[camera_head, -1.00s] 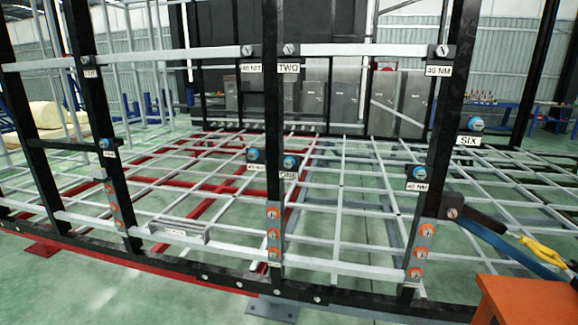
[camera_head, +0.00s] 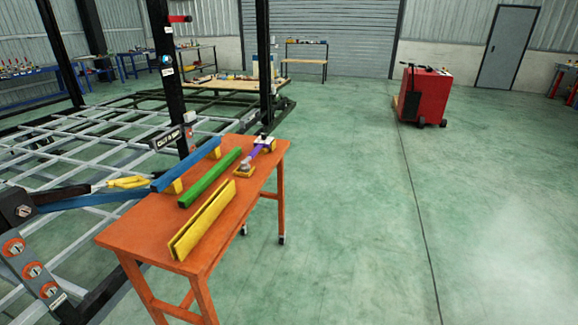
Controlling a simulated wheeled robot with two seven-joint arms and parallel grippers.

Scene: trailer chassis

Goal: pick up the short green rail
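A short green rail (camera_head: 209,177) lies on an orange table (camera_head: 140,228) in the head view. It rests between a blue rail (camera_head: 187,163) on its left and a yellow rail (camera_head: 203,219) on its right. The green rail is fully visible, and nothing holds it. Neither of my grippers is in view.
A purple-handled tool (camera_head: 256,153) lies at the table's far end. The trailer chassis (camera_head: 110,150) with upright posts stands on the left. A red cart (camera_head: 425,94) stands farther back on the right. The green floor right of the table is clear.

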